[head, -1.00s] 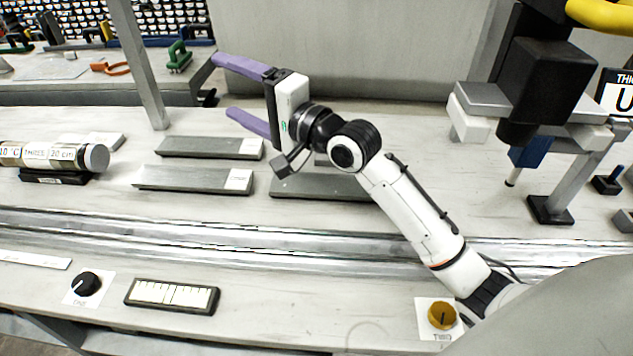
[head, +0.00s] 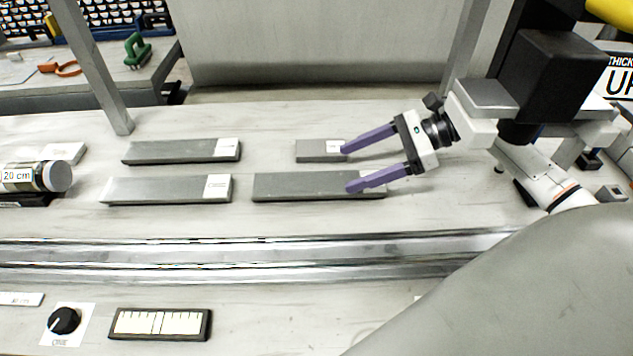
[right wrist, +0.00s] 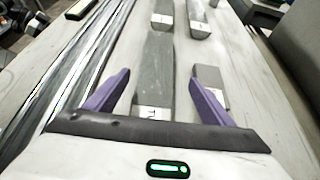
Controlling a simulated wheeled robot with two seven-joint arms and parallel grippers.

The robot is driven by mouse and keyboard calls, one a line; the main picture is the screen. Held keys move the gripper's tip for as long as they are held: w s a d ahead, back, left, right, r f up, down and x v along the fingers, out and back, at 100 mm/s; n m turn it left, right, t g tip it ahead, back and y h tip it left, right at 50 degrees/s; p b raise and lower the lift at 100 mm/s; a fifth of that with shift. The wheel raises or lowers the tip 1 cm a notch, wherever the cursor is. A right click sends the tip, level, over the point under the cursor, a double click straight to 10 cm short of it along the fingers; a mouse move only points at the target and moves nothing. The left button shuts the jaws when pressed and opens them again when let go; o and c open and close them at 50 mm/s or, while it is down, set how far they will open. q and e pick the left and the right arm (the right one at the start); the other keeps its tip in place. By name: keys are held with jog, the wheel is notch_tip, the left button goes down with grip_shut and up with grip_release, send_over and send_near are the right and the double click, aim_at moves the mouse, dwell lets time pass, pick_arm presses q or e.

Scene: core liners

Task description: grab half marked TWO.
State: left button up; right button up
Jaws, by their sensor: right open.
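Several grey slab-like halves with white end labels lie on the bench. In the head view a long one (head: 300,187) lies front right, a short one (head: 318,152) behind it, and two long ones (head: 175,152) (head: 160,190) to the left. My right gripper (head: 347,167) is open and empty, its purple fingers reaching left over the right ends of the front-right and short halves. In the right wrist view the gripper (right wrist: 160,77) points along the long half (right wrist: 154,72), whose near label starts with "T"; the rest is unclear. The other labels are unreadable. My left gripper is out of view.
A capped core tube (head: 30,177) marked 20 cm rests at the left. A metal rail (head: 240,255) runs along the bench in front of the halves. A knob (head: 64,320) sits at the front.

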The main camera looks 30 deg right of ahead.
aim_at(316, 182)
jog(key=x, duration=0.7)
jog(key=shift+s+a+f, duration=0.25)
jog(key=c, duration=1.7)
jog(key=shift+r, duration=0.15)
jog(key=shift+c, duration=0.6)
